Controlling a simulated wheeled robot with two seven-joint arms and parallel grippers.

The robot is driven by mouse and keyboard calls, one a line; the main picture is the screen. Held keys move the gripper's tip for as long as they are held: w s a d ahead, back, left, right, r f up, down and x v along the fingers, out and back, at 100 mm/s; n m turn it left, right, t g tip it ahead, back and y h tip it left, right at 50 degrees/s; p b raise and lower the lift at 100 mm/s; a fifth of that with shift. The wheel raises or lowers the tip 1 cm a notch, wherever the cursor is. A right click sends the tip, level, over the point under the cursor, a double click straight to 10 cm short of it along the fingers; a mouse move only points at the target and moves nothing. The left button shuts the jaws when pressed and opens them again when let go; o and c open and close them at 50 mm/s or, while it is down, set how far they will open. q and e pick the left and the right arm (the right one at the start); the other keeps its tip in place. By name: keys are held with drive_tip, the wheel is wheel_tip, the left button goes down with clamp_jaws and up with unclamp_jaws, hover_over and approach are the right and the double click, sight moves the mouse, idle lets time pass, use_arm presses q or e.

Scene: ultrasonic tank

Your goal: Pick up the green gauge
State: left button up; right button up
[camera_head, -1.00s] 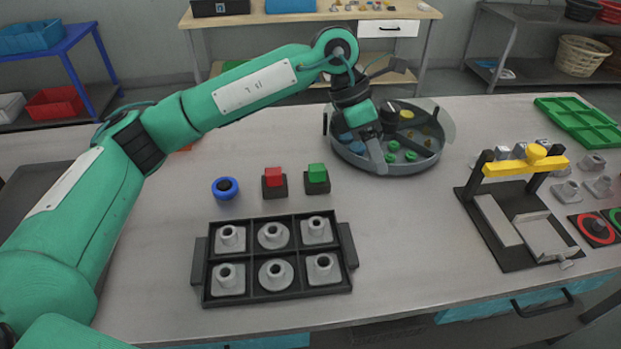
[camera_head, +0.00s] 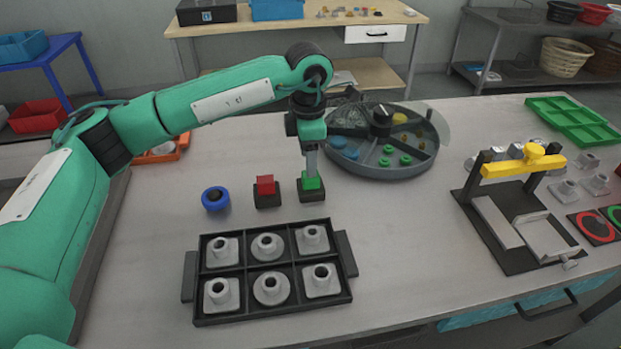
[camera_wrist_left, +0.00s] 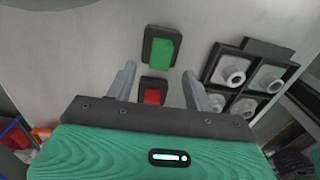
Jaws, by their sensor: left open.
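The green gauge, a small green block (camera_head: 312,183) in a dark square holder (camera_head: 311,196), stands on the table behind the black tray. It also shows in the left wrist view (camera_wrist_left: 162,53), just past my fingertips. My left gripper (camera_head: 311,170) points down, above and close to the green block, and hides part of it in the head view. In the left wrist view its two fingers (camera_wrist_left: 159,72) are apart with nothing gripped. Whether they touch the block I cannot tell. My right gripper is not in view.
A red block (camera_head: 265,185) in a like holder stands close on the left, with a blue ring (camera_head: 215,198) beyond it. The black tray (camera_head: 188,276) of grey parts is in front. A round divided tank (camera_head: 392,173) stands behind right. A yellow-handled fixture (camera_head: 522,166) is further right.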

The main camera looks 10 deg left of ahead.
sight(311, 182)
use_arm(q)
drive_tip(key=f, duration=0.1)
drive_tip(key=f+p, duration=0.1)
drive_tip(key=f, duration=0.2)
drive_tip(key=shift+d+f, duration=0.25)
drive_tip(key=shift+w+f, duration=0.1)
drive_tip(key=shift+f, duration=0.25)
drive_tip(key=c, duration=1.1)
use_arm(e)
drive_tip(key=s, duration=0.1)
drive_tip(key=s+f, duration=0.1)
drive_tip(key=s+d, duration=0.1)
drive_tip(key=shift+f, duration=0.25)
